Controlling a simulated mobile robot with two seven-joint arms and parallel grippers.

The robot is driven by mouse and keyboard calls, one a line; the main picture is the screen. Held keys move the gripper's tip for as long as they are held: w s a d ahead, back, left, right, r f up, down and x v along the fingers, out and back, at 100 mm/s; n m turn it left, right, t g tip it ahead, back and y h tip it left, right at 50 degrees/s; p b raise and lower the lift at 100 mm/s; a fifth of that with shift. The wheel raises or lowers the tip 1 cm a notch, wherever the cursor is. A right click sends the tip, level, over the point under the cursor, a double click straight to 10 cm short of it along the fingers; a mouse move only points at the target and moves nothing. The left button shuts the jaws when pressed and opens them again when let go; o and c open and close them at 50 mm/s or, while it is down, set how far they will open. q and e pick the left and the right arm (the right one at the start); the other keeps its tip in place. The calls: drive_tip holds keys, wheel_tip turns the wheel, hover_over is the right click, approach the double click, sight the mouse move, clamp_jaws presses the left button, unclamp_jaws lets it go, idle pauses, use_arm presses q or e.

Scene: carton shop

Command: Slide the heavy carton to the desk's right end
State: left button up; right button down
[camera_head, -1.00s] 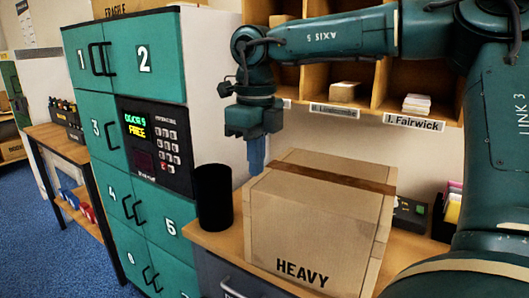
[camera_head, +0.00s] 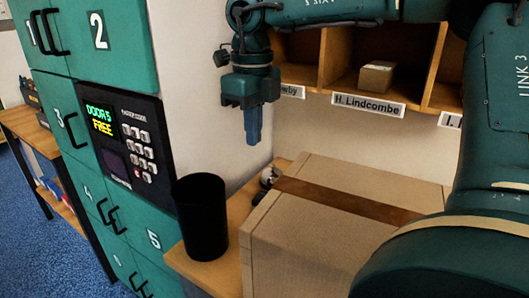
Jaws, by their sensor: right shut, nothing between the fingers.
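The heavy carton (camera_head: 300,265) is a closed brown box with a brown tape strip along its top. It stands on the wooden desk (camera_head: 238,209); its lower front is cut off by the frame and its right part is hidden behind my arm. My right gripper (camera_head: 252,141) points down, shut and empty, above the desk just left of the carton's back-left corner. It appears apart from the carton. The desk's right end is not visible. My left gripper is not in view.
A black cylindrical cup (camera_head: 200,222) stands on the desk's left end, close to the carton. Teal numbered lockers (camera_head: 112,200) with a keypad panel (camera_head: 130,140) rise at the left. Wooden pigeonholes (camera_head: 333,60) hang behind. A small whitish item (camera_head: 268,176) lies behind the carton.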

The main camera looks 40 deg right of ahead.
use_arm(q)
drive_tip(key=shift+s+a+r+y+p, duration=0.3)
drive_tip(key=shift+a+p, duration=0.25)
drive_tip(key=shift+p, duration=0.7)
use_arm(e)
drive_tip(key=s+d+f, duration=0.1)
drive_tip(key=s+f, duration=0.3)
drive_tip(key=f, duration=0.5)
drive_tip(key=shift+f, duration=0.2)
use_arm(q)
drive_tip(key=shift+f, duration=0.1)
use_arm(e)
drive_tip(key=shift+s, duration=0.1)
